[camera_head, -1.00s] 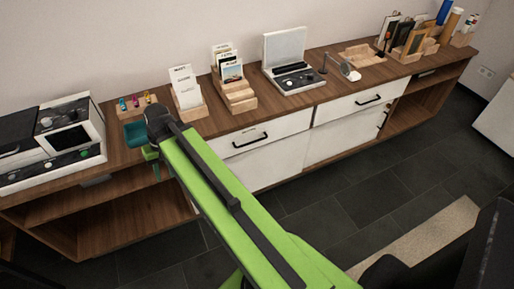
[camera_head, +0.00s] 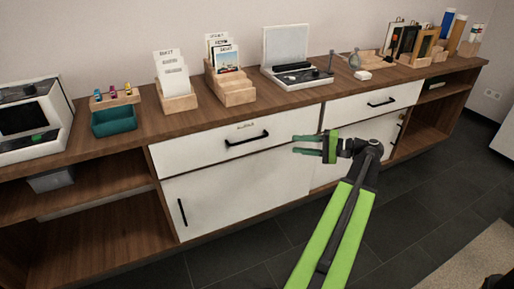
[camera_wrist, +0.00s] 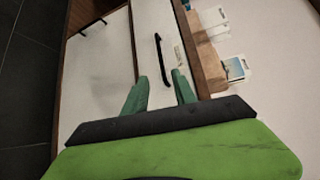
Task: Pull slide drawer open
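The left white drawer (camera_head: 205,152) is shut under the countertop, with a black bar handle (camera_head: 247,138) and a small label above it, too small to read. A second white drawer (camera_head: 350,107) with a black handle is shut to its right. My gripper (camera_head: 293,145) is open and empty, right of the left drawer's handle, fingers pointing left and apart from the handle. In the wrist view my gripper's fingers (camera_wrist: 160,90) are spread, and the black handle (camera_wrist: 162,52) lies ahead, just beyond and between the tips.
White doors (camera_head: 235,185) lie below the drawers; one has a vertical handle (camera_head: 182,212). The countertop (camera_head: 205,118) holds card holders (camera_head: 175,85), a teal bin (camera_head: 114,121) and a device (camera_head: 297,72). Dark floor tiles (camera_head: 225,265) are free in front.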

